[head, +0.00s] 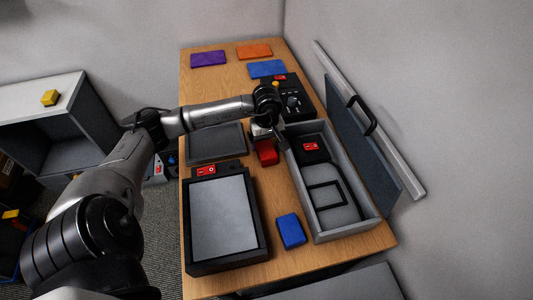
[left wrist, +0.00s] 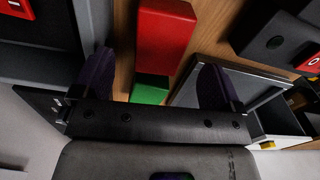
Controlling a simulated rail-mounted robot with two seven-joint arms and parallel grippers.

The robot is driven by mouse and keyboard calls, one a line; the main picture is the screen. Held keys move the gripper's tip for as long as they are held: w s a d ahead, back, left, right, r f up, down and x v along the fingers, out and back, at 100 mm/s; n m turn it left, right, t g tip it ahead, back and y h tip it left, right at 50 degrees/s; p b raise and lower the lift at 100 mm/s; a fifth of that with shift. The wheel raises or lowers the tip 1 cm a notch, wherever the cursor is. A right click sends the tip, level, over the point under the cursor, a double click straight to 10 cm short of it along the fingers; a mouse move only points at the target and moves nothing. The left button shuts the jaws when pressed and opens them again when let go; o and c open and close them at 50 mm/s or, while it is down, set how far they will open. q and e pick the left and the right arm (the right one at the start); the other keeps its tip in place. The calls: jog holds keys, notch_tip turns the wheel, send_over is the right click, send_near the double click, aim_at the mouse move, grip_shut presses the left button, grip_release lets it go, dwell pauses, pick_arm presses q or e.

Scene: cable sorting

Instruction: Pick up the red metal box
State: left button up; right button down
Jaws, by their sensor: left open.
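The red metal box (head: 266,152) stands on the wooden table in the head view, between the grey flat case and the grey open tray. In the left wrist view the red box (left wrist: 165,38) lies ahead of the fingers, near the top middle. A green block (left wrist: 150,89) shows just below it. My left gripper (left wrist: 160,80) is open, with one dark finger to each side of the boxes. In the head view my left gripper (head: 268,130) is over the table just behind the red box and partly hides that area. My right gripper is not in view.
The grey tray (head: 372,228) stands close on the right, with a raised panel (head: 360,140) behind it. A black device with a light screen (head: 222,222) lies front left. A blue box (head: 291,231) lies in front. Purple (head: 208,58) and orange (head: 254,50) pieces lie at the back.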

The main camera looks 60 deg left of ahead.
aim_at(266, 149)
pick_arm(q)
jog(key=shift+a+f+b, duration=0.15)
jog(key=shift+f+b, duration=0.2)
jog(key=shift+f, duration=2.3)
jog(key=shift+c, duration=0.4)
jog(key=c, duration=1.1)
